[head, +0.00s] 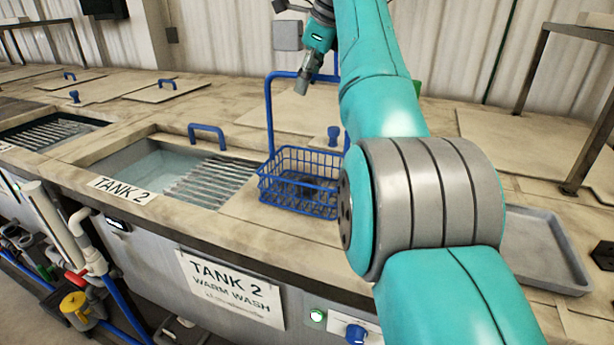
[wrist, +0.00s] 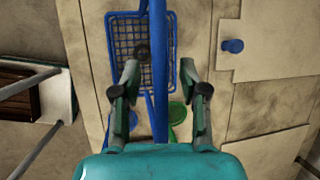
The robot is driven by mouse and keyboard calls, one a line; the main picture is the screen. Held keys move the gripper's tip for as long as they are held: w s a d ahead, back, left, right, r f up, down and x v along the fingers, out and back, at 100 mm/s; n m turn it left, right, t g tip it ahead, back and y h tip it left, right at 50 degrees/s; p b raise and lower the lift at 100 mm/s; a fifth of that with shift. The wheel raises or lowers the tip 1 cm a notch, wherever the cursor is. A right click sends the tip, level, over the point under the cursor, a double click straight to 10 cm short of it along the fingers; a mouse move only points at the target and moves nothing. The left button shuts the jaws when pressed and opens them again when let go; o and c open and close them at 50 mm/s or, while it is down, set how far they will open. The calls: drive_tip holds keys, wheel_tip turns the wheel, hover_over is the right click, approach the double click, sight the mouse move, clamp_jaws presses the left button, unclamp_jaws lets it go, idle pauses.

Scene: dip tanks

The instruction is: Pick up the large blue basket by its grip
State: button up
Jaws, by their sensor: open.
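The large blue wire basket (head: 299,184) stands on the counter to the right of the Tank 2 opening, with dark contents inside. Its tall blue handle rises from it, and the grip (head: 284,74) is the level bar at the top. In the wrist view the basket (wrist: 122,42) lies below, and the grip (wrist: 159,75) runs lengthwise between my fingers. My gripper (head: 303,86) is at the handle's top in the head view. In the wrist view my gripper (wrist: 162,72) is open, one finger on each side of the bar, with gaps visible. My arm hides the handle's right part.
Tank 2 (head: 150,168) is open, with a slatted rack (head: 212,182) at its right. A grey tray (head: 540,250) lies on the right. A blue knob (head: 334,136) stands behind the basket. A metal frame (head: 588,150) rises at the far right.

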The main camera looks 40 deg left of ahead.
drive_tip(key=shift+f, duration=0.15)
drive_tip(key=shift+c, duration=0.2)
clamp_jaws()
drive_tip(key=shift+r, duration=0.2)
idle(0.3)
